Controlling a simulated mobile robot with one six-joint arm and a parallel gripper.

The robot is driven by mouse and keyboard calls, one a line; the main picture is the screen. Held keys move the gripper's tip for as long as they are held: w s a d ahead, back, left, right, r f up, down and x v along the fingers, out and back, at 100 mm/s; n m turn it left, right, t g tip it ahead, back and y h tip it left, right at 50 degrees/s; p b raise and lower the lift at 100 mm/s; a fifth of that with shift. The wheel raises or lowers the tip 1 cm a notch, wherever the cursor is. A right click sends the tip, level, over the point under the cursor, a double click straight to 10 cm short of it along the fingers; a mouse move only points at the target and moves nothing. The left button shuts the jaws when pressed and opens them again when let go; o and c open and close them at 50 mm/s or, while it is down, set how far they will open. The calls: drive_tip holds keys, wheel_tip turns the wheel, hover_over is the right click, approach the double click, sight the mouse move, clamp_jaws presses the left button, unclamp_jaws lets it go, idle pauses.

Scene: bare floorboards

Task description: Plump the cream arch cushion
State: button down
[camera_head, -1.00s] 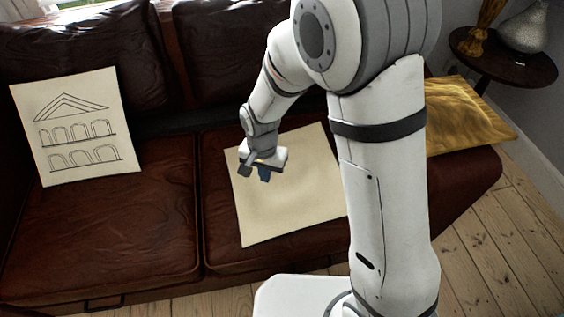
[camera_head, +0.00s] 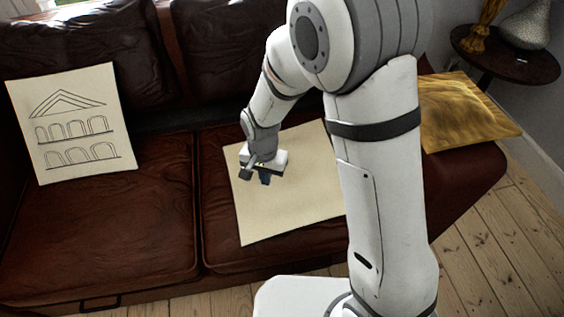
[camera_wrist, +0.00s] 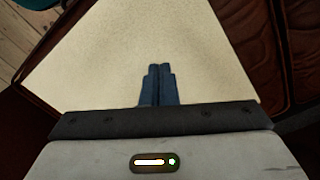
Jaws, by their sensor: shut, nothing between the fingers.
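A cream cushion with line-drawn arches and a gable (camera_head: 70,125) leans upright against the sofa back on the left seat. A second cream cushion, plain on its visible face (camera_head: 275,210), lies flat on the right seat; my arm hides its right part. Its plain face also fills much of the wrist view (camera_wrist: 95,65). My gripper (camera_head: 255,178) is over the upper left part of the plain cushion, pointing down. In the wrist view its blue fingers (camera_wrist: 159,68) are together with nothing between them. I cannot tell whether the fingertips touch the cushion.
A round dark side table (camera_head: 510,68) with a gold ornament (camera_head: 482,30) and a pale vase (camera_head: 527,27) stands back right. Floorboards (camera_head: 500,235) are clear.

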sight(267, 197)
drive_tip(key=shift+f+b, duration=1.7)
drive_tip(key=shift+f, duration=1.05)
drive_tip(key=shift+f+b, duration=0.45)
drive_tip(key=shift+f, duration=0.2)
wheel_tip(267, 197, up, 10)
drive_tip(key=p, duration=0.7)
drive_tip(key=shift+f, duration=0.15)
drive_tip(key=w+a+p, duration=0.2)
drive_tip(key=w+a, duration=0.2)
drive_tip(key=w, duration=0.7)
drive_tip(key=shift+a, duration=0.4)
